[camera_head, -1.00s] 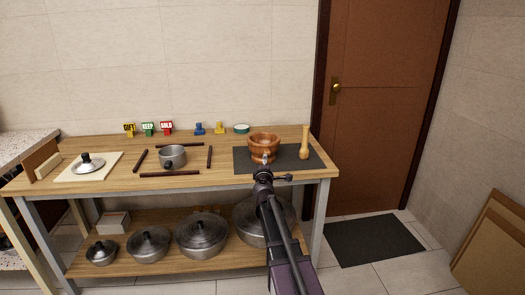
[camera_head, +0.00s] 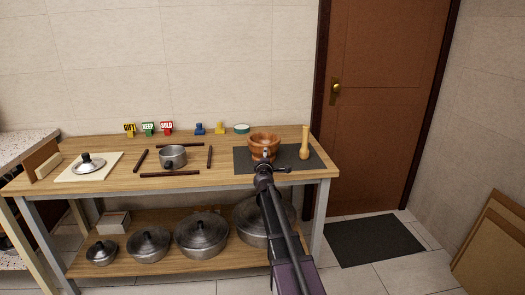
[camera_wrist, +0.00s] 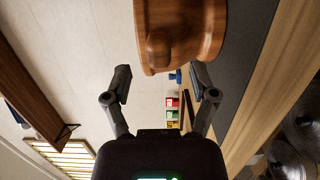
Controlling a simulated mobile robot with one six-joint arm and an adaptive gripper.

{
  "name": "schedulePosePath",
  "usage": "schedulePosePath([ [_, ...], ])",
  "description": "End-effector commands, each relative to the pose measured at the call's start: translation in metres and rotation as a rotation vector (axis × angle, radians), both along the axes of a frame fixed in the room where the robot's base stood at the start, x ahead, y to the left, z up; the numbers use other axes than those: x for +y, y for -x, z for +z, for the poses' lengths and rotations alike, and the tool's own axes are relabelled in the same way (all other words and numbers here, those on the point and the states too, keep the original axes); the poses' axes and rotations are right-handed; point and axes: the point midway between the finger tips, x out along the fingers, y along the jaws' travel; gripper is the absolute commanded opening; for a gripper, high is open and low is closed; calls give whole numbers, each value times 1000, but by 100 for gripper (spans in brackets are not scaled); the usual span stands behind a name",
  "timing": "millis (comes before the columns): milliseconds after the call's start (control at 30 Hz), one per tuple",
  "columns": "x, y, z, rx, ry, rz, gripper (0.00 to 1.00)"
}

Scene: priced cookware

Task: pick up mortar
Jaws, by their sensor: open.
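The mortar (camera_head: 264,143) is a brown wooden bowl with a foot. It stands upright on a dark mat (camera_head: 243,160) near the right end of the table. My gripper (camera_head: 266,157) is in front of the mortar in the head view, and the arm hides part of the mat. In the wrist view the mortar (camera_wrist: 185,30) fills the top, turned sideways, with a rounded knob on its near side. The fingers of my gripper (camera_wrist: 160,80) are spread and empty, with their tips just short of the mortar.
A pale wooden pestle (camera_head: 304,144) stands upright to the mortar's right. A round green-rimmed item (camera_head: 241,128) sits behind left. A steel pot (camera_head: 172,156) lies among dark bars farther left. Lidded pots (camera_head: 201,234) fill the lower shelf. A brown door is behind right.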

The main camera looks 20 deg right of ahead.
Motion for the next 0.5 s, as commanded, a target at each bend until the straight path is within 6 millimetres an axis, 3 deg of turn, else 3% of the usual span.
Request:
schedulePosePath([
  [233,-11,-30,1,0,0,-1,74],
  [500,-16,-39,1,0,0,0,74],
])
